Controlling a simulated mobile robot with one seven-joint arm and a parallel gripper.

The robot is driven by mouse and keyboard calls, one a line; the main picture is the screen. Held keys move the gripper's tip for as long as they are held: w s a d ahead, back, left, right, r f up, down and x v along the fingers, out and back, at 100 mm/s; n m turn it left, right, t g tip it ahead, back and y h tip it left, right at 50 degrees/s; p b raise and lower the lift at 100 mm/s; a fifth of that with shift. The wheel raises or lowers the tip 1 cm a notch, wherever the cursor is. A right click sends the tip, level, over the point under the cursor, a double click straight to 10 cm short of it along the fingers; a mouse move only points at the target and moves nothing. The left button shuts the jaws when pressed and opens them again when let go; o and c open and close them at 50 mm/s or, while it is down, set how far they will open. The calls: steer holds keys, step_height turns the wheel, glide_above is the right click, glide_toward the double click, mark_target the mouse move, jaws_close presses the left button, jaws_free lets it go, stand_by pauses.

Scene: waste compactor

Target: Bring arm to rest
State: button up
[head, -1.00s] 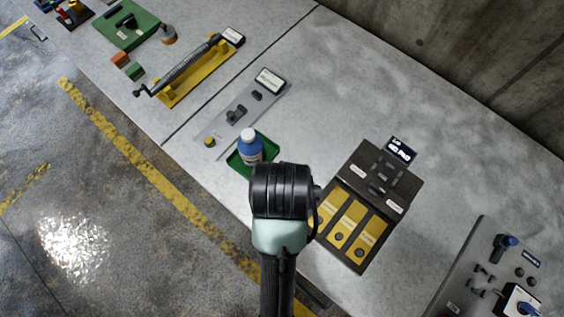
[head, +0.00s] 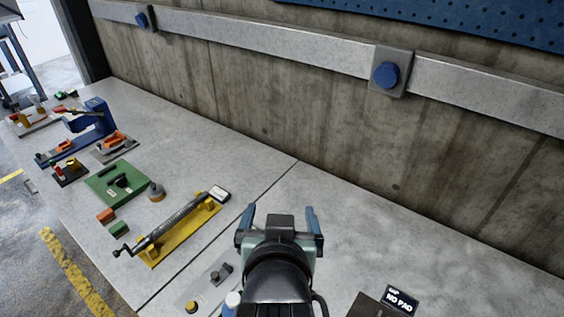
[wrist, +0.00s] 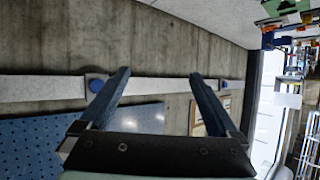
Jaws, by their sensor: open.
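My gripper (head: 281,214) is raised above the workbench (head: 345,218) in the lower middle of the head view. Its two blue fingers are spread wide apart and nothing is between them. In the wrist view my gripper (wrist: 160,85) faces the concrete wall, with both fingers apart and empty. My arm comes up from the bottom edge of the head view and hides part of the bench.
A yellow fixture with a ribbed rod (head: 180,228) and a green plate (head: 118,184) lie left on the bench. A metal rail (head: 270,40) crosses the concrete wall (head: 235,95).

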step_height(320, 180, up, 14)
steer(key=w+t+b, duration=0.1)
steer(key=w+t, duration=0.1)
steer(key=t, duration=0.4)
steer(key=s+r+t+b, duration=0.1)
steer(key=s+r+t, duration=0.3)
steer(key=r, duration=0.6)
steer(key=s+r+t+b, duration=0.1)
steer(key=s+r+t, duration=0.3)
steer(key=r, duration=0.7)
steer(key=shift+s+d+r+n+t, duration=0.15)
steer(key=shift+s+n+t, duration=0.25)
steer(key=shift+s, duration=0.6)
